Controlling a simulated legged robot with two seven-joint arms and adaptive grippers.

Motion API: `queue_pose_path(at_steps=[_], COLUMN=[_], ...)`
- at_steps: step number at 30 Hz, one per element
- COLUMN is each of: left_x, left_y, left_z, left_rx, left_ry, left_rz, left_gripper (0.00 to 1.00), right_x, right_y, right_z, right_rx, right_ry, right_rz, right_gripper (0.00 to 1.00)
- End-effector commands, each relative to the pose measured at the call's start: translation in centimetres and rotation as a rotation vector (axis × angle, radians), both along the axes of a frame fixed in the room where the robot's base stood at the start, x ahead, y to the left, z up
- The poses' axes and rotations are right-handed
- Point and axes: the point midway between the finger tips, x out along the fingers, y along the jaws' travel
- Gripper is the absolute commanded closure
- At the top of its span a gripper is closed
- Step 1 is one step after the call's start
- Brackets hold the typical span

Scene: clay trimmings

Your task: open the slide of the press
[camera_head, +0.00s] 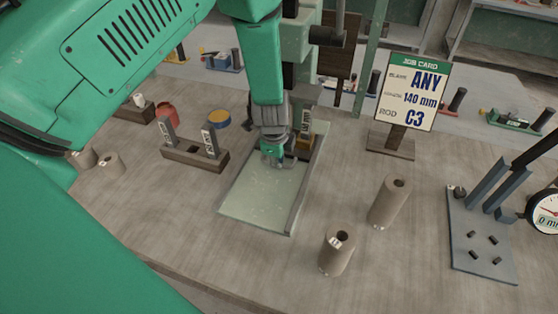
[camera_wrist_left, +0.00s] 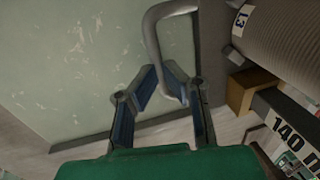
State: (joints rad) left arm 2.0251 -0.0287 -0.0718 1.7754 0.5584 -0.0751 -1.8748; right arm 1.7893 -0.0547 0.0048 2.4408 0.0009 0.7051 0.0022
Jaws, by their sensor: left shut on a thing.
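The press (camera_head: 300,75) is a pale green machine standing behind a pale green bed plate (camera_head: 262,195) with a raised grey edge on its right. In the left wrist view a bent grey bar handle (camera_wrist_left: 152,35) rises over the scuffed green plate (camera_wrist_left: 70,60). My left gripper (camera_head: 273,160) is low over the far part of the bed. Its blue-padded fingers (camera_wrist_left: 163,85) are shut on the handle's lower end. How far the slide stands open cannot be told, as my arm hides part of the press. My right gripper is not in view.
A dark rack with two labelled uprights (camera_head: 195,158) stands left of the press. Two upright brown cylinders (camera_head: 388,203) (camera_head: 337,250) stand to the right. A job card (camera_head: 412,92) reads ANY, 140 mm, C3. A dial gauge fixture (camera_head: 482,235) is at far right.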

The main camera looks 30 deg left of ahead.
Motion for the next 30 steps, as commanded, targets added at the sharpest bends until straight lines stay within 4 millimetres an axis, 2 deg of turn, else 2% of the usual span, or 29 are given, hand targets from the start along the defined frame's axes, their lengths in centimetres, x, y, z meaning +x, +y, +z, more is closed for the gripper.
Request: queue_pose_path(at_steps=[1, 3, 16, 20, 30], left_x=[-0.7, -0.7, -0.7, -0.9, -2.1], left_y=[0.6, 0.6, 0.1, 0.0, 0.1], left_z=[-0.5, -0.6, 0.3, 2.2, 8.9], left_rx=[0.008, 0.008, 0.008, 0.009, 0.006], left_ry=[0.013, 0.015, 0.008, 0.006, 0.011], left_rz=[0.008, 0.008, 0.004, 0.003, 0.006], left_gripper=[0.92, 0.70, 0.69, 0.69, 0.69], right_x=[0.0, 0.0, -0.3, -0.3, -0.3], right_y=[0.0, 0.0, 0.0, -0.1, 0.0], right_z=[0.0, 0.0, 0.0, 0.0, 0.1], right_rx=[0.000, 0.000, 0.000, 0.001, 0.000], right_ry=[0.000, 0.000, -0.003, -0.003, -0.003], right_rz=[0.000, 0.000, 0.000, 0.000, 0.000], right_gripper=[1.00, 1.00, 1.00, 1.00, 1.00])
